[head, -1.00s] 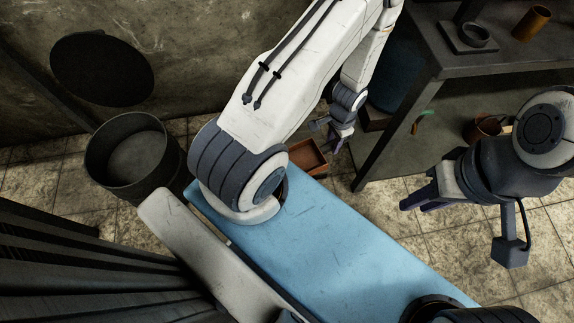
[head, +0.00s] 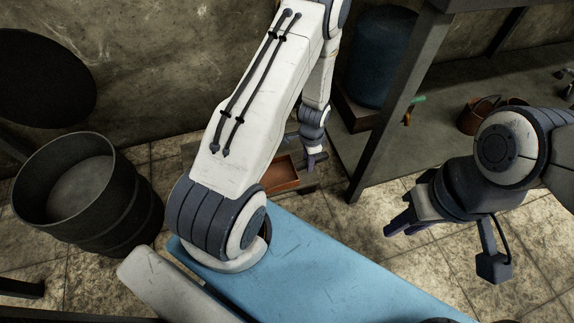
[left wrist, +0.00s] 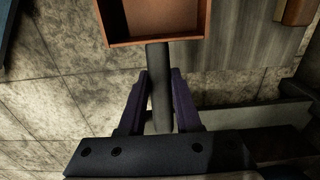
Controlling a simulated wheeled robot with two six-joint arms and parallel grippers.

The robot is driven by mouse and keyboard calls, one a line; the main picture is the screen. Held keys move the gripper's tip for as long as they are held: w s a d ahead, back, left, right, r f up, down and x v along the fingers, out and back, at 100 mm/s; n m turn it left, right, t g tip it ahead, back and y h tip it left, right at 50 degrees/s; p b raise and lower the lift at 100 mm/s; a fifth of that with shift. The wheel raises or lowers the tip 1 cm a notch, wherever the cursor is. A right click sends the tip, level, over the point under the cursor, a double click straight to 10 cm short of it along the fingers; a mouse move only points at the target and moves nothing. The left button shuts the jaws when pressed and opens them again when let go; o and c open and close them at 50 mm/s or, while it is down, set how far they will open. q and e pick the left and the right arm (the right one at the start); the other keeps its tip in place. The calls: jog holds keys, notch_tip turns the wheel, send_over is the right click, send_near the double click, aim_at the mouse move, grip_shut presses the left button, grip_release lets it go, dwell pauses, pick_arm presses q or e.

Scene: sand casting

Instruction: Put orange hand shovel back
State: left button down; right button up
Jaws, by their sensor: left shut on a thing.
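The orange hand shovel (head: 282,177) has an orange-brown, box-like scoop and a dark round handle. In the left wrist view its scoop (left wrist: 152,22) is at the top, with the handle pointing down between the fingers. My left gripper (left wrist: 159,82) is shut on this handle. In the head view my left gripper (head: 312,160) is beside the scoop, and the handle is hard to make out. My right gripper (head: 402,224) hangs over the tiled floor at the right, away from the shovel; its finger gap is unclear.
A grey bench surface (left wrist: 248,55) lies beside and below the scoop, with a brown wooden piece (left wrist: 295,10) on it. A dark barrel (head: 125,210) stands left. A table leg (head: 385,105) and a blue drum (head: 378,58) stand behind. A brown bucket (head: 478,116) is on the lower shelf.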

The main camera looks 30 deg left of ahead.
pick_arm(q)
jog(key=w+a+f+b, duration=0.1)
jog(key=a, duration=0.1)
jog(key=w+a+f+b, duration=0.1)
jog(key=a+f, duration=0.1)
jog(key=w+a+f+b, duration=0.1)
jog(key=a, duration=0.1)
jog(key=shift+a+f+b, duration=0.3)
jog(key=shift+f, duration=0.05)
jog(key=shift+w+a+f, duration=0.1)
jog(key=shift+f, duration=0.05)
notch_tip(320, 180, down, 4)
jog(key=b, duration=0.3)
jog(key=shift+r, duration=0.2)
jog(key=shift+f, duration=0.15)
jog(key=c, duration=0.6)
grip_release()
